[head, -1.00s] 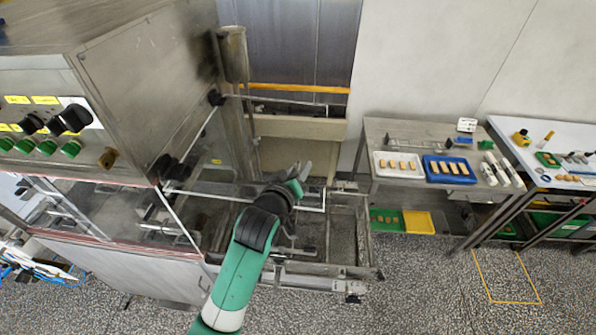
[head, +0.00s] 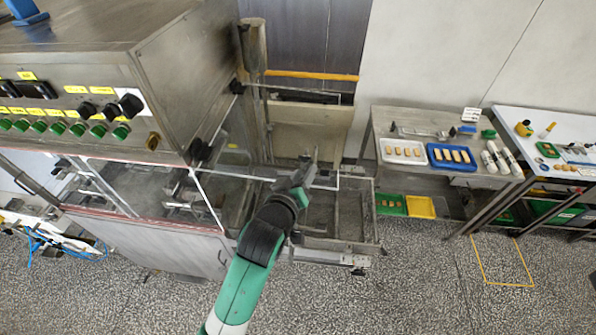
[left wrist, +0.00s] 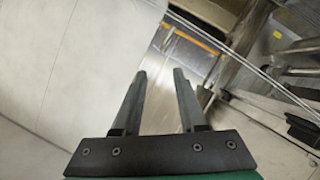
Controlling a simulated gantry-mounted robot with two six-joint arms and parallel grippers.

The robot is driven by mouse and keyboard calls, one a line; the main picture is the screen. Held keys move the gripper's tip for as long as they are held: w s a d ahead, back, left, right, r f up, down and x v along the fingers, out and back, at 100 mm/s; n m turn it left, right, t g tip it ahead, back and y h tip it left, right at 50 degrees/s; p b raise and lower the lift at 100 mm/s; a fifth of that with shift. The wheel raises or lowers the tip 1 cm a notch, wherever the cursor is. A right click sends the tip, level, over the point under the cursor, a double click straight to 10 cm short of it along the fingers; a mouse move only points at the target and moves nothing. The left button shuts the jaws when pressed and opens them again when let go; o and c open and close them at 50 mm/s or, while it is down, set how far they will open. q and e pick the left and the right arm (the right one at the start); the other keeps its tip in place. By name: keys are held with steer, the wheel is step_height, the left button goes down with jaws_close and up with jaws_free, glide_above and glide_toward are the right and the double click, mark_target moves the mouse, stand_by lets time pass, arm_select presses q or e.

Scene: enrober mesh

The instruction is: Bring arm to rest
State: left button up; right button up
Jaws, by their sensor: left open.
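My left arm, green and black, reaches up from the bottom middle of the head view. Its gripper (head: 308,164) is over the metal frame at the outfeed end of the enrober machine (head: 165,85). In the left wrist view the two dark fingers (left wrist: 160,75) stand apart with nothing between them, so the gripper is open and empty. The wall and the machine's frame show beyond them. My right gripper is in neither view.
The machine's open metal frame (head: 372,215) lies around and below the left gripper. A steel table to the right carries a white tray (head: 386,158) and a blue tray (head: 432,163) with several bars. A white-topped table (head: 510,125) stands further right. Speckled floor (head: 420,290) is clear in front.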

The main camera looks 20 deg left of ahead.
arm_select(q)
steer(key=s+a+r+t, duration=0.2)
steer(key=r, duration=0.7)
steer(key=s+a+r+t, duration=0.1)
steer(key=a+r+t, duration=0.15)
steer(key=r, duration=0.65)
steer(key=s+a+r+t, duration=0.2)
steer(key=r+t, duration=0.1)
steer(key=r, duration=0.7)
steer(key=s+r+m+t+h, duration=0.1)
steer(key=s+r+m+t, duration=0.5)
steer(key=s+r, duration=0.8)
steer(key=shift+s+r+m, duration=0.3)
steer(key=shift+s+m, duration=0.3)
steer(key=shift+s, duration=0.65)
